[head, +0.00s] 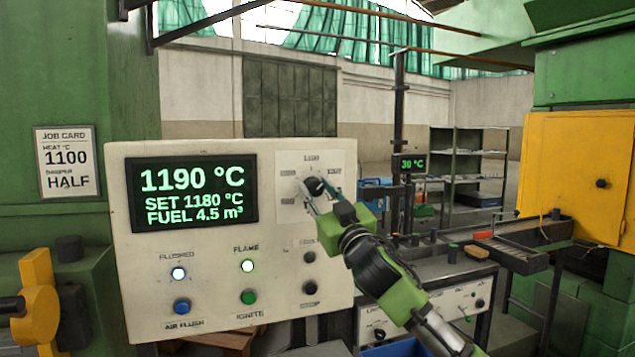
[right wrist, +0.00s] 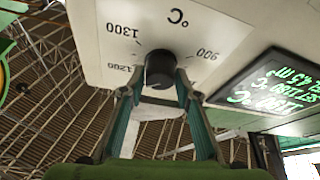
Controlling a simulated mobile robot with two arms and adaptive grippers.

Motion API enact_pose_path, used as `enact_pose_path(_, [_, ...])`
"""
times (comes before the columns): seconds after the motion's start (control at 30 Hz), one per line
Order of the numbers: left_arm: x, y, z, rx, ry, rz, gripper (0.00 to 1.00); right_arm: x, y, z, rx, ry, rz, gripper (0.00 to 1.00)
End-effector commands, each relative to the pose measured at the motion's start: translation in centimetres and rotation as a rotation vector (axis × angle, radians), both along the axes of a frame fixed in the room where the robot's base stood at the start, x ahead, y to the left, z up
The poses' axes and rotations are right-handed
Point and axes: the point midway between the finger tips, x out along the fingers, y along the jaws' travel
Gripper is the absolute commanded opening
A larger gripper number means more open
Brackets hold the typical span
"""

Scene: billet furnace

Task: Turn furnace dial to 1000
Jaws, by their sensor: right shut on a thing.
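The furnace dial (head: 315,185) is a black knob on a white scale plate at the upper right of the control panel (head: 330,290). My right gripper (head: 318,198) reaches it from the lower right and is shut on it. In the right wrist view the dial (right wrist: 160,68) sits between the two fingertips (right wrist: 160,84); the scale appears upside down, with 900, 1200 and 1300 readable. The dial's pointer cannot be made out. The display (head: 193,193) reads 1190 °C, SET 1180 °C, FUEL 4.5 m³. My left gripper is not in view.
The panel has a blue air flush button (head: 182,306), a green ignite button (head: 249,297) and lit flushed and flame lamps. A job card (head: 66,162) reads 1100 and HALF. A yellow handle (head: 38,300) is at left. A bench (head: 440,270) stands behind my right arm.

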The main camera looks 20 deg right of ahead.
Motion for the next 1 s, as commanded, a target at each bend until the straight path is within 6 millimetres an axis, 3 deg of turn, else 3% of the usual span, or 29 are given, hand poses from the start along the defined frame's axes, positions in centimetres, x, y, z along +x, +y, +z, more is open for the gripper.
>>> enact_pose_path(0.03, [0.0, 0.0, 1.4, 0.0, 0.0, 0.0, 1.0, 0.1, -0.1, 0.5, -0.044, 0.003, -0.001, 0.08])
enact_pose_path(0.7, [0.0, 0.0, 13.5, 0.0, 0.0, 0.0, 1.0, 0.0, -0.2, 1.0, -0.683, -0.019, -0.001, 0.08])
enact_pose_path(1.0, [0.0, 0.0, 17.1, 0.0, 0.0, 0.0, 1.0, 0.0, -0.2, 0.7, -0.969, -0.032, -0.002, 0.08])
